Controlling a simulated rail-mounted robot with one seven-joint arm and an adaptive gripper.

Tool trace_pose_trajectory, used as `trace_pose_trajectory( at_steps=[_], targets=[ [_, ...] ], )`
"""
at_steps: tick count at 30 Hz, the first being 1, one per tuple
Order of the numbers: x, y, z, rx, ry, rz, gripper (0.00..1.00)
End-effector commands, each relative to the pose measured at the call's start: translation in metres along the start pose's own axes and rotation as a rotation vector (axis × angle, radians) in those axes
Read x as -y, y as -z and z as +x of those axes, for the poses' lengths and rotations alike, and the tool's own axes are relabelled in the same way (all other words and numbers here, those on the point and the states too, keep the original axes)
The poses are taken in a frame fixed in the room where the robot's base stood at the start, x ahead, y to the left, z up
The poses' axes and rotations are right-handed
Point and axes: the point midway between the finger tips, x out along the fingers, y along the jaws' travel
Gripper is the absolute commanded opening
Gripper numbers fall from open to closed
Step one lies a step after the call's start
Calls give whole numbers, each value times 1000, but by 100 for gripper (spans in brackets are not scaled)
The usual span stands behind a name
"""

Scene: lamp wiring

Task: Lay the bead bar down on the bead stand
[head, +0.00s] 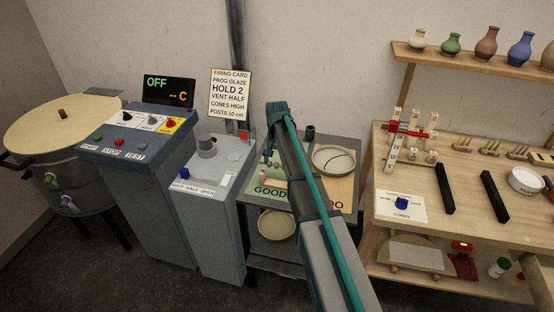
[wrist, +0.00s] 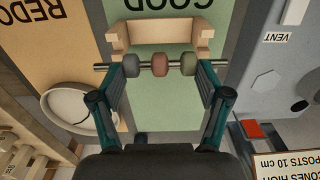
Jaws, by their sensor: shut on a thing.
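The bead bar, a thin metal rod with a greyish, a reddish and a green bead (wrist: 160,64), lies crosswise between my gripper's fingers (wrist: 160,75) in the wrist view. My gripper is shut on it. The bead stand (wrist: 155,32), a pale wooden piece with two end posts, is on the green GOOD area just beyond the bar. The bar runs roughly parallel to the stand and overlaps the near ends of its posts in this view. I cannot tell the height gap. In the head view my gripper (head: 270,160) is over the GOOD side, and the arm partly hides the stand.
A round shallow dish (head: 333,160) sits on the orange REDO side; another bowl (head: 277,224) is on the shelf below. The grey vent box (head: 215,165) stands left of this table. A wooden workbench (head: 460,225) with cone racks and black bars is at the right.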

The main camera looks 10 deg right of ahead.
Motion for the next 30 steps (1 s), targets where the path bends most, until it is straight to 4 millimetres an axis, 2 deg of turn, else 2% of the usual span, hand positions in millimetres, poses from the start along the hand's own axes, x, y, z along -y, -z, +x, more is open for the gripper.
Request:
trace_pose_trajectory(
  at_steps=[15,30],
  targets=[
    [0,0,38,0,0,0,15],
    [0,0,47,0,0,0,15]
  ],
)
